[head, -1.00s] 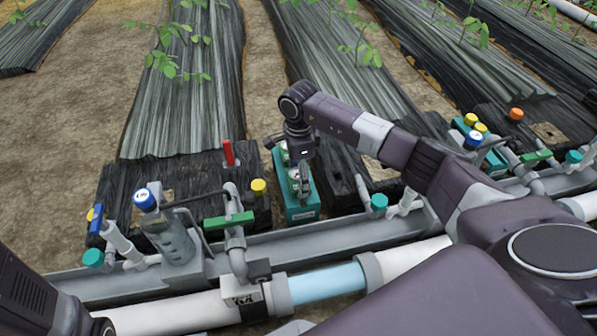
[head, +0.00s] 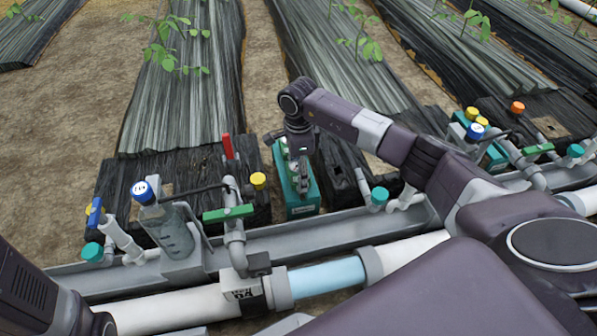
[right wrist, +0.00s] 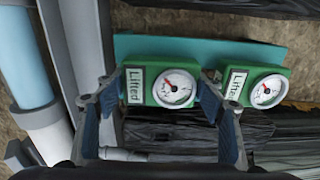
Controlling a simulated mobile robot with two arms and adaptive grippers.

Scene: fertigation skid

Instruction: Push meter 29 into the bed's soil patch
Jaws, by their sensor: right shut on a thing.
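Two green meters with white round dials stand in a teal rack (head: 303,207) by the grey channel. In the right wrist view one meter (right wrist: 172,88) sits between the fingers of my right gripper (right wrist: 160,102); the other meter (right wrist: 262,90) is beside it. Both carry labels reading "Lifted"; I cannot read the number 29. My right gripper (head: 303,184) is shut on the first meter, at the rack. A tan soil patch (head: 376,168) shows in the black film right of the rack, partly behind my arm. My left gripper is not in view.
A blue-capped bottle (head: 168,230), a green-handled valve (head: 228,213) and a red handle (head: 228,146) stand left of the rack. The white pipe (head: 190,304) and grey channel (head: 330,226) run along the front. Bare soil paths lie between the beds.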

